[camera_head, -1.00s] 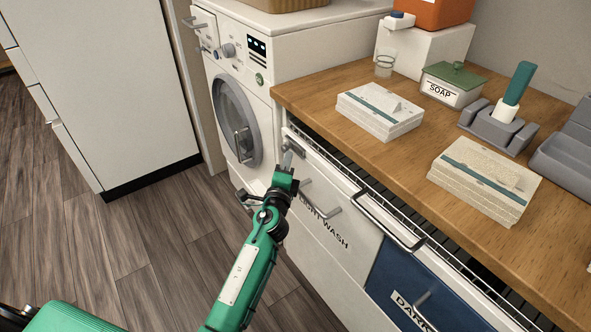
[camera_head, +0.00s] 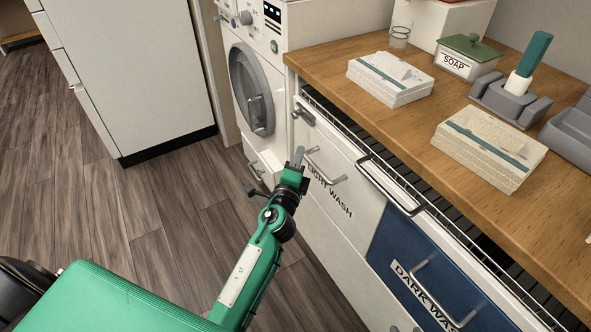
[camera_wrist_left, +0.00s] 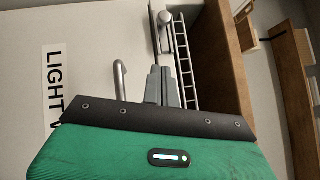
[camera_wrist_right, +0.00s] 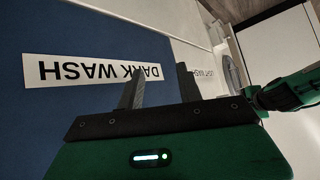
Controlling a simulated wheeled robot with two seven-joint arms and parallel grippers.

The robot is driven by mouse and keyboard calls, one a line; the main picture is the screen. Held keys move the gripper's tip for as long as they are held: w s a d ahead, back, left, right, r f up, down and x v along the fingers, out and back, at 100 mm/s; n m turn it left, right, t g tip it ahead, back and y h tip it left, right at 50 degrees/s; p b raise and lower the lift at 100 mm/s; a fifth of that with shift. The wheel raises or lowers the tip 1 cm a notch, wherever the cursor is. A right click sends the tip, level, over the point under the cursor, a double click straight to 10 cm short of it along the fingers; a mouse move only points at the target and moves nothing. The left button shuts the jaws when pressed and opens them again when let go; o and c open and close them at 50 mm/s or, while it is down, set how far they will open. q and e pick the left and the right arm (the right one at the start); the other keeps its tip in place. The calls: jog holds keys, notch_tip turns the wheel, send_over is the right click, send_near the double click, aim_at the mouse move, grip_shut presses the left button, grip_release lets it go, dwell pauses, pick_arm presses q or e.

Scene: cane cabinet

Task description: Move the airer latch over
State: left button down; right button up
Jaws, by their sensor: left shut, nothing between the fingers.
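The airer latch (camera_head: 304,114) is a small grey piece at the upper left corner of the white cabinet front, beside the end of the wire airer (camera_head: 345,140). The latch also shows in the left wrist view (camera_wrist_left: 165,20), ahead of the fingertips. My left gripper (camera_head: 298,156) is shut and empty, in front of the light wash drawer and below the latch, apart from it. Its fingers show close together in the left wrist view (camera_wrist_left: 162,84). My right gripper (camera_wrist_right: 158,86) is open and empty before the blue dark wash drawer (camera_wrist_right: 50,120); the head view does not show it.
The light wash handle (camera_head: 326,166) sticks out near my left gripper. The airer's bar handle (camera_head: 390,187) and dark wash handle (camera_head: 440,290) also protrude. A washing machine (camera_head: 262,90) stands left of the cabinet. The wooden counter (camera_head: 400,125) overhangs above. Floor to the left is clear.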

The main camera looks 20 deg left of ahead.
pick_arm(q)
jog(key=shift+v, duration=1.85)
pick_arm(e)
jog(key=shift+w+a+t+y, duration=0.3)
jog(key=shift+a+t, duration=0.2)
jog(key=shift+a, duration=0.2)
